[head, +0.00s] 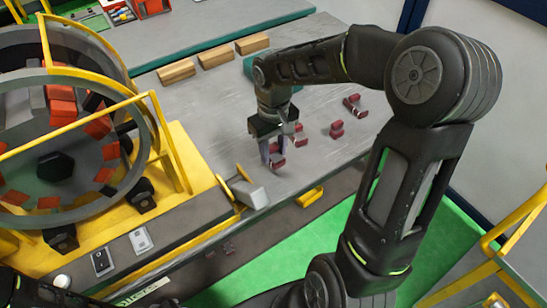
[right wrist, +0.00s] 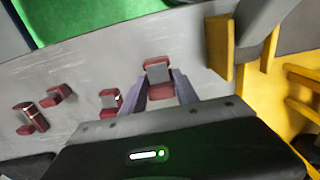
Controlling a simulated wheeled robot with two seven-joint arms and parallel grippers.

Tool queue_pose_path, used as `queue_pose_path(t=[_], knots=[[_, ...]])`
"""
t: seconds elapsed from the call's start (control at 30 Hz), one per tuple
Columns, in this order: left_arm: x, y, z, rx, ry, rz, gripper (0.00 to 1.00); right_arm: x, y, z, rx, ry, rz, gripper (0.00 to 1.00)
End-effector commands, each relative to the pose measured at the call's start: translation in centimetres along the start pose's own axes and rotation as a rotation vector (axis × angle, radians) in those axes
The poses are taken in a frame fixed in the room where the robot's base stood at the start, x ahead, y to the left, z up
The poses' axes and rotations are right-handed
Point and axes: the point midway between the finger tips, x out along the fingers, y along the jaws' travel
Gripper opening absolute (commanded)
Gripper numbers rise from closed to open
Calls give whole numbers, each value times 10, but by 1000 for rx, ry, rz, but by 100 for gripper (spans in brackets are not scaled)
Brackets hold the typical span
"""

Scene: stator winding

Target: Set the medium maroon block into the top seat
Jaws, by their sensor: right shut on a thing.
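My right gripper (head: 273,158) points down over the grey bench, shut on a maroon block (head: 278,162). In the right wrist view the block (right wrist: 157,75), with a grey upper face, sits between the two pale fingers (right wrist: 160,92). I cannot tell from its size alone whether it is the medium one, or whether it is clear of the bench. The stator ring (head: 152,120), with orange-red blocks around its inside, stands at the left of the head view. Yellow rails partly cover it, and I cannot make out the top seat clearly. My left gripper is not in view.
More maroon blocks lie on the bench: one beside the gripper (head: 300,136), one farther right (head: 337,129) and a longer piece (head: 355,104). Several wooden blocks (head: 216,57) line the back. A grey part with a yellow bracket (head: 247,190) stands between gripper and ring.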

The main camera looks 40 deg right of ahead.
Motion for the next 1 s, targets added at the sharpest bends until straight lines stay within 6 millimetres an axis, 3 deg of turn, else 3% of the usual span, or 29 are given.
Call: queue_pose_path(t=[0.17,0.5,0.87,0.9,1.0], knots=[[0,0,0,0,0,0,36,0,0,0,0,2,0,0],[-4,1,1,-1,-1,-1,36,36,0,0,-1,0,0,0],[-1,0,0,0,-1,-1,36,40,0,0,-1,2,0,0],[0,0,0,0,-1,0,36,41,0,0,-1,0,0,37],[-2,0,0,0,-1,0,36,40,0,0,-1,0,0,45]])
